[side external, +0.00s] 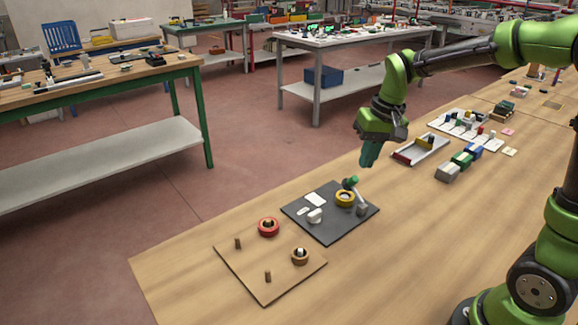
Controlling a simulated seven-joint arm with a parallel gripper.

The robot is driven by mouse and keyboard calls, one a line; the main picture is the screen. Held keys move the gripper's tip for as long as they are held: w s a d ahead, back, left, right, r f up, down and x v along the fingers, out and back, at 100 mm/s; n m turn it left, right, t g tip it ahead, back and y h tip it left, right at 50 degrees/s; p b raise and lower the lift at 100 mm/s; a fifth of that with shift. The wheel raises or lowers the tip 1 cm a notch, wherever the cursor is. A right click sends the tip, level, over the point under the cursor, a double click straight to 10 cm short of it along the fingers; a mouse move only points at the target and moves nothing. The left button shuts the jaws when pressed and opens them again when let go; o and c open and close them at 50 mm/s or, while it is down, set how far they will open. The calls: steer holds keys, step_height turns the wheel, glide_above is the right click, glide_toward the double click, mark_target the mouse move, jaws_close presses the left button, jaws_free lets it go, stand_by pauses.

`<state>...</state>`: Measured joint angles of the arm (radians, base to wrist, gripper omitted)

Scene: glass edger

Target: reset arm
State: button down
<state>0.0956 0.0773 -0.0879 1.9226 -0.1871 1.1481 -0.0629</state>
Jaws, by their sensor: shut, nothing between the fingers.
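My gripper (367,160) hangs from my green and black arm, pointing down, in the middle of the side external view. It is shut and empty. It is in the air, above and behind the dark board (330,228) as seen in the picture, and touches nothing that I can see. My arm comes in from the right edge.
The dark board carries a yellow ring (345,198), a small green-tipped device and white pieces. A grey tray (420,150), coloured blocks (461,160) and a white rack (465,128) stand farther back.

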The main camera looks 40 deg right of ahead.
steer(key=s+a+r+t, duration=0.2)
steer(key=s+a, duration=0.2)
steer(key=s, duration=0.3)
steer(key=s+a+r+n+t+y, duration=0.1)
steer(key=s+a+r+t, duration=0.2)
steer(key=s, duration=0.4)
steer(key=shift+a+n, duration=0.3)
steer(key=shift+a, duration=0.25)
steer(key=m+g+h, duration=0.2)
steer(key=g, duration=0.5)
glide_toward(355, 178)
steer(key=shift+s+d+f, duration=0.1)
steer(key=shift+d+f, duration=0.05)
steer(key=shift+f, duration=2.65)
steer(key=shift+f, duration=0.2)
